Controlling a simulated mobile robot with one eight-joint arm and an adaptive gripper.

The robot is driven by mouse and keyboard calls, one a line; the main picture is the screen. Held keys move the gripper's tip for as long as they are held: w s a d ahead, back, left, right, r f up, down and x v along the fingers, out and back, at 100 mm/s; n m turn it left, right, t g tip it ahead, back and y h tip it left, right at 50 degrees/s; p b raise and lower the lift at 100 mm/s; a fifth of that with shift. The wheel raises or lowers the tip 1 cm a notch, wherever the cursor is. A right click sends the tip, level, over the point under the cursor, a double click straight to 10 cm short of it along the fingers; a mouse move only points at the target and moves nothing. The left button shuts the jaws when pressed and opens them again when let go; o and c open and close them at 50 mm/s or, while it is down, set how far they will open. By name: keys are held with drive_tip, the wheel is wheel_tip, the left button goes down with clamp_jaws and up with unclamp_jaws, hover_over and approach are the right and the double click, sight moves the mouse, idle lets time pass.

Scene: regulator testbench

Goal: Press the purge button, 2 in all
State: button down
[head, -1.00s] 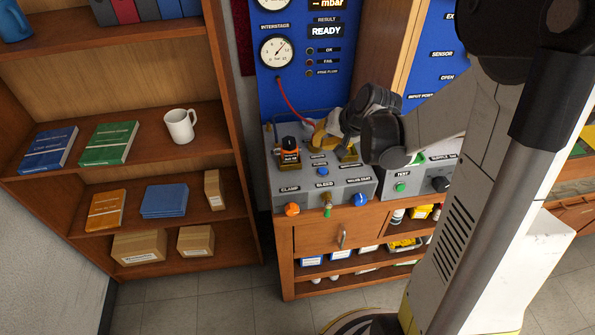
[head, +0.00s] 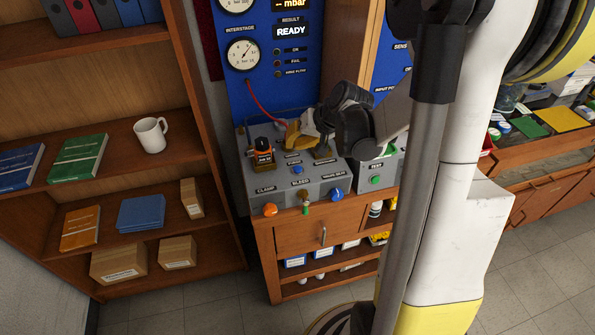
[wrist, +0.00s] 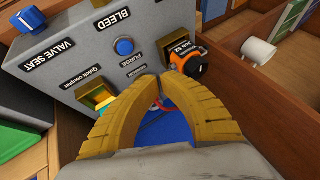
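The purge button is a round blue button (head: 297,170) on the sloped top of the grey test box (head: 330,187). In the wrist view the blue button (wrist: 124,46) stands beside its PURGE label, left of and above my fingertips. My gripper (head: 292,140) is over the back part of the box, behind the button and apart from it. In the wrist view its yellow fingers (wrist: 158,79) curve together and their tips appear to meet, with nothing held between them.
An orange-and-black fitting (head: 263,152) stands left of my fingers; in the wrist view it is close on the right (wrist: 188,60). A brass coupler (wrist: 95,95) lies to the other side. A red hose (head: 262,102) runs behind. Orange (head: 270,209) and blue (head: 337,194) knobs line the front.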

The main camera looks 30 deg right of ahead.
drive_tip(key=b, duration=0.4)
approach(288, 166)
drive_tip(key=shift+w+r+x, duration=0.15)
drive_tip(key=shift+x, duration=1.05)
drive_tip(key=shift+w+r+x, duration=0.1)
drive_tip(key=shift+w+x, duration=0.05)
drive_tip(key=shift+x, duration=1.1)
drive_tip(key=shift+a, duration=0.15)
drive_tip(key=shift+f+b, duration=0.4)
drive_tip(key=shift+b, duration=0.3)
drive_tip(key=shift+f+b, duration=0.4)
drive_tip(key=shift+f, duration=0.05)
drive_tip(key=shift+r, duration=0.1)
drive_tip(key=shift+r+p, duration=0.65)
drive_tip(key=shift+r, duration=0.15)
drive_tip(key=shift+r+p, duration=1.85)
drive_tip(key=shift+r, duration=0.65)
